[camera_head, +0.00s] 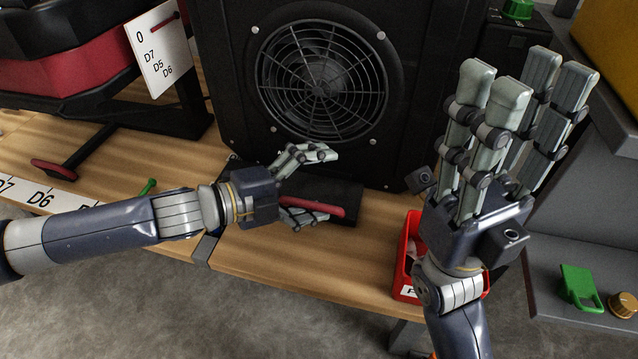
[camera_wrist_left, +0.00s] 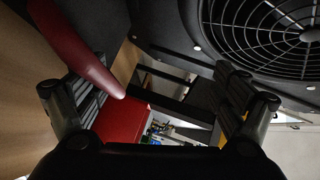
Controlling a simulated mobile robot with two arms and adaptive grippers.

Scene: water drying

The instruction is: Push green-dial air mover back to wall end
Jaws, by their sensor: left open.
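A black air mover (camera_head: 232,90) with a round wire grille stands on the wooden surface; its grille also shows in the left wrist view (camera_wrist_left: 265,30). A green dial (camera_head: 518,9) sits on a black housing at its upper right. A red handle (camera_head: 318,206) lies on a black block at the air mover's foot; a red bar also shows in the left wrist view (camera_wrist_left: 80,50). My left gripper (camera_head: 318,184) is open in front of the air mover, its lower fingers by the red handle. Contact cannot be told. My right gripper (camera_head: 525,85) is open and empty, fingers upward, right of the grille.
A red bin (camera_head: 408,250) stands at the surface's front edge, partly behind my right wrist. A red and black unit (camera_head: 70,80) with a white label card (camera_head: 158,50) stands at left. A grey bench (camera_head: 560,235) with a green part (camera_head: 580,285) and brass knob (camera_head: 622,305) is at right.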

